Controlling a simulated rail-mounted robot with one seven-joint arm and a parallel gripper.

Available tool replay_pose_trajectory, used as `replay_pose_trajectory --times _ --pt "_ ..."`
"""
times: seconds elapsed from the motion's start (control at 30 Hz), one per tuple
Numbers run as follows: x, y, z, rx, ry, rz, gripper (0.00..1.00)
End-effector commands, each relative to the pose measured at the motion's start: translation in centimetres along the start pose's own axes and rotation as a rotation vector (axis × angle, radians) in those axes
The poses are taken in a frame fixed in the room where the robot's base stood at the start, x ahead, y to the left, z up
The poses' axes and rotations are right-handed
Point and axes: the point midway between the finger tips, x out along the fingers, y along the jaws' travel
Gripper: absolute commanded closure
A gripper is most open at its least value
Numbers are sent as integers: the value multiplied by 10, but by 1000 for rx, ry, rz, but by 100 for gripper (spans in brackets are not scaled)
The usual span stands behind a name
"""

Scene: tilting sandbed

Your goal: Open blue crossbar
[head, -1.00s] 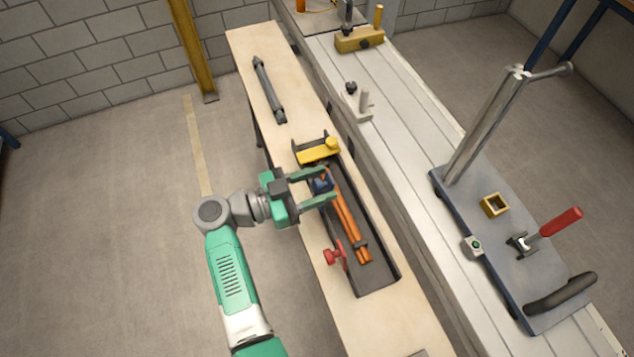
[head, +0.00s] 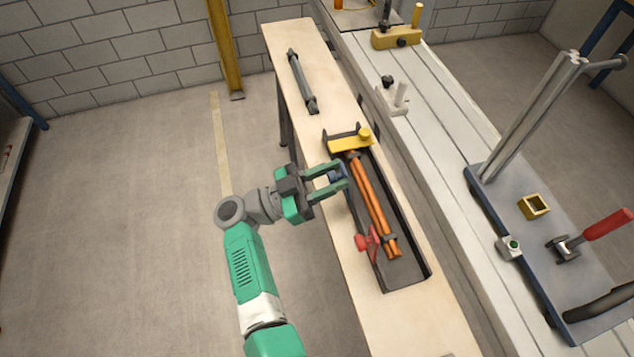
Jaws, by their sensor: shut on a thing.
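The blue crossbar (head: 337,176) is a small dark blue piece at the left wall of a dark tray (head: 408,276). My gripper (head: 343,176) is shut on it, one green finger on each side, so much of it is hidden. The crossbar is now at the left of two orange rods (head: 371,200) that lie lengthwise in the tray. The upper part of the rods shows clear of it. I cannot tell how far it has turned.
A yellow crossbar with a knob (head: 349,143) spans the tray's far end. A red knobbed part (head: 367,243) stands at the tray's near left. A grey bar (head: 302,82) lies farther back on the wooden bench (head: 350,262). A trolley (head: 520,268) stands right.

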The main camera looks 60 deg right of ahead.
Motion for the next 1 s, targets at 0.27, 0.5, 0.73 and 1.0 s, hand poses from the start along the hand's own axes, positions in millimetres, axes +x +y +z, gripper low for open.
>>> replay_pose_trajectory --times 0.27,0.5,0.73,1.0 --pt "-2 0 2 -3 -8 -7 64" --pt "-2 0 2 -2 -7 -6 53" --pt "-24 -1 2 -4 -8 -9 53" --pt "-73 0 4 -3 -9 -8 53"
